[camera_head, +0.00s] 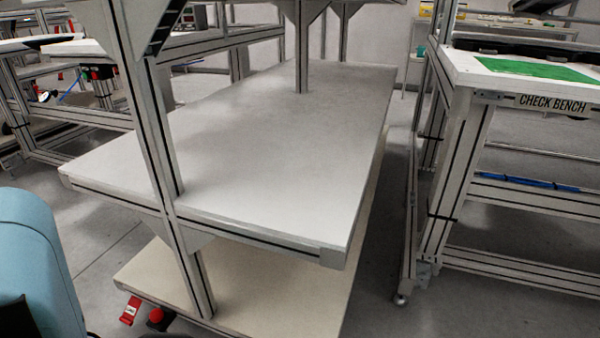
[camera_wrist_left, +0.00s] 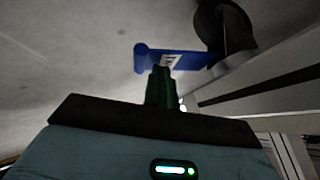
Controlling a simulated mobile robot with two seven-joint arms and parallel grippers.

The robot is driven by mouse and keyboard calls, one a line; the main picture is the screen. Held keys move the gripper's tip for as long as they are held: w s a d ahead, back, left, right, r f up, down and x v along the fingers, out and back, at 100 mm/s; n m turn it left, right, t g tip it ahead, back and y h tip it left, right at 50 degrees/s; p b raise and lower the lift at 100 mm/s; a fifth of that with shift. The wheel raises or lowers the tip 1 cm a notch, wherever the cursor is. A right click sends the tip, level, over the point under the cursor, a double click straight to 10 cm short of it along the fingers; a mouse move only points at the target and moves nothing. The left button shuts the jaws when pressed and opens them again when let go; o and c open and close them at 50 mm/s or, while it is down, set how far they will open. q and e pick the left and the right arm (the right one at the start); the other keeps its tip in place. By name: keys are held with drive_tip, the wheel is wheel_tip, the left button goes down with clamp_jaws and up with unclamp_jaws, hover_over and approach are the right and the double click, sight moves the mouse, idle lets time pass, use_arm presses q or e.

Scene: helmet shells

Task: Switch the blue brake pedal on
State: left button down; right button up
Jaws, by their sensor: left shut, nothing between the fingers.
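The blue brake pedal (camera_wrist_left: 188,61) shows in the left wrist view, above the picture's middle, with a small white label on it. It joins a dark caster wheel (camera_wrist_left: 222,28) at its right end. My left gripper (camera_wrist_left: 160,72) is shut and empty, its fingertips at the pedal's lower edge near the label. I cannot tell whether they touch it. Whether the pedal is up or down is also unclear. In the head view the blue pedal and the left fingers are out of sight. My right gripper is in neither view.
A frame bar (camera_wrist_left: 250,88) runs right of my fingers in the wrist view. In the head view, a shelf trolley (camera_head: 270,160) stands centrally, with a red pedal (camera_head: 130,311) at its lower left. A check bench (camera_head: 520,75) stands right; grey floor separates them.

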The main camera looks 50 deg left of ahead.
use_arm(q)
drive_tip(key=shift+f, duration=0.55)
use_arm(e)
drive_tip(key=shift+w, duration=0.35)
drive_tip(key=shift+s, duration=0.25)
use_arm(q)
drive_tip(key=shift+r+p, duration=0.2)
drive_tip(key=shift+p, duration=0.1)
wheel_tip(320, 180, up, 2)
drive_tip(key=shift+p, duration=1.1)
drive_tip(key=shift+r+p, duration=0.35)
drive_tip(key=shift+w+r+p, duration=0.1)
drive_tip(key=shift+r+p, duration=0.4)
drive_tip(key=shift+r, duration=0.05)
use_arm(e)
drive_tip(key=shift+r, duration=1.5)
